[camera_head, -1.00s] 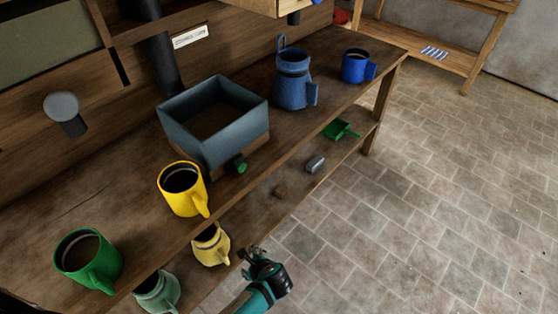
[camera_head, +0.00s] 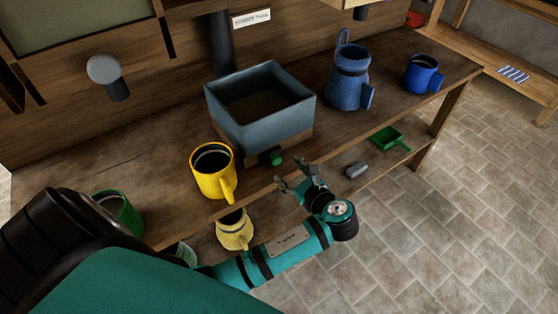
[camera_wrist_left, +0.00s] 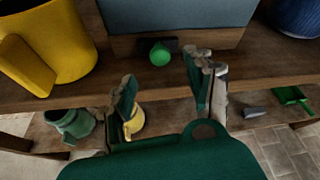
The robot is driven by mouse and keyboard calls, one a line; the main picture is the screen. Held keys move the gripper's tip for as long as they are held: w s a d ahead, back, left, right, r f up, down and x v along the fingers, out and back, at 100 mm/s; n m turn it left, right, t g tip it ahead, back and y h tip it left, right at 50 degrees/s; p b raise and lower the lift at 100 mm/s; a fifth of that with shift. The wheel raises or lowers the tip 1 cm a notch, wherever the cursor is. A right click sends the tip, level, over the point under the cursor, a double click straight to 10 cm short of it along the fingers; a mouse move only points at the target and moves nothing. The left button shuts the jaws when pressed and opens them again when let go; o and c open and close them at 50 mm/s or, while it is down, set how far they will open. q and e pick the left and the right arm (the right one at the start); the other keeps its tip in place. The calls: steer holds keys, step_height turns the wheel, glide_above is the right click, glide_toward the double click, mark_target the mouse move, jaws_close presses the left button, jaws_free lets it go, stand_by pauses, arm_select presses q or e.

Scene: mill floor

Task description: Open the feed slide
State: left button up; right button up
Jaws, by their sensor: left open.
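The grey-blue open hopper box (camera_head: 232,133) stands on the workbench on a wooden base. A small green knob (camera_head: 277,157), apparently the feed slide's handle, sticks out at the base's front. It also shows in the left wrist view (camera_wrist_left: 160,56), against a dark slot in the base. My left gripper (camera_head: 292,174) is open and empty, just in front of and slightly below the knob. In the left wrist view its two fingers (camera_wrist_left: 160,72) are spread, with the knob ahead between them, apparently apart from them. My right gripper is not in view.
A yellow mug (camera_head: 210,181) stands left of the hopper; a blue jug (camera_head: 347,90) and blue mug (camera_head: 421,75) stand right. A pale yellow jug (camera_head: 234,232), grey block (camera_head: 356,170) and green scoop (camera_head: 386,137) sit on the lower shelf. Open floor lies right.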

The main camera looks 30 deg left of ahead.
mark_target(278, 161)
arm_select(q)
steer(key=x, duration=0.7)
steer(key=shift+w+a+f, duration=0.1)
steer(key=shift+a, duration=0.3)
steer(key=shift+c, duration=0.3)
jaws_close()
